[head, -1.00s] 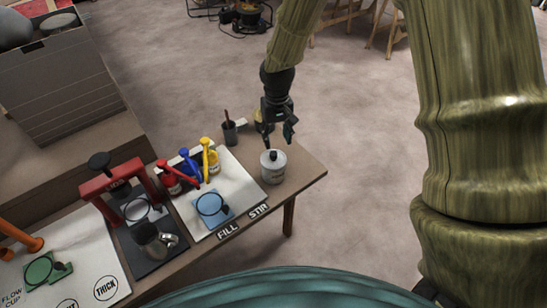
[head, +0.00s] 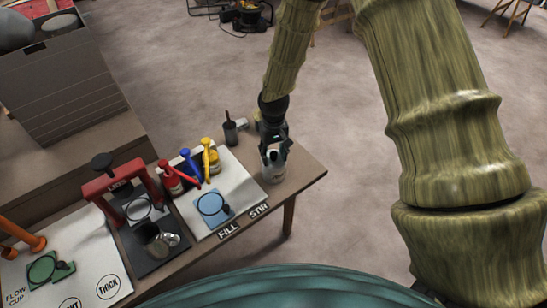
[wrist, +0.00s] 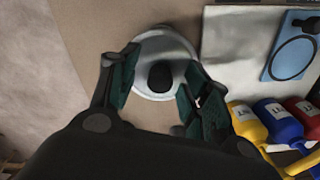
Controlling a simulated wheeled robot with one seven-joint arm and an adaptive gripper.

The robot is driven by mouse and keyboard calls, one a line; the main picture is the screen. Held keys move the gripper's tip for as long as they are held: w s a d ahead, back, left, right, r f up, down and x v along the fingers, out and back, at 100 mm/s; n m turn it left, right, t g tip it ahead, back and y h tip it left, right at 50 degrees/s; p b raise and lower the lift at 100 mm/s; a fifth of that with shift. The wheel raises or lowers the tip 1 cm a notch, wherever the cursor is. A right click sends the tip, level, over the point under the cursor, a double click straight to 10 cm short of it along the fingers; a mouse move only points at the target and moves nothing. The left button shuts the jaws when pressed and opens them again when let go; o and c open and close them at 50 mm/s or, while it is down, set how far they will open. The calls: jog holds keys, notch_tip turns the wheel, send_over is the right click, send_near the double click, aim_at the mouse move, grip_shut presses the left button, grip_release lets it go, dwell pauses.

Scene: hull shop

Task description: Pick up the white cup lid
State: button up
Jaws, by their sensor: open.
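The white cup lid (wrist: 152,48) is round with a black knob (wrist: 160,76) at its middle, seen from above in the wrist view. It appears to sit on top of a pale can (head: 273,174) near the right end of the table in the head view. My gripper (wrist: 155,88) is open, with its fingers on either side of the black knob and over the lid. In the head view my gripper (head: 273,150) is right above the can and hides most of the lid. I cannot tell whether the fingers touch the lid.
Red, blue and yellow bottles (head: 190,165) stand left of the can. A blue pad with a ring (head: 212,207) lies on the white mat (head: 236,183). A dark cup with a stick (head: 230,132) stands behind. A red press (head: 112,178) is farther left.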

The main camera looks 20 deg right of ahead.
jog(key=shift+f, duration=0.15)
jog(key=c, duration=0.9)
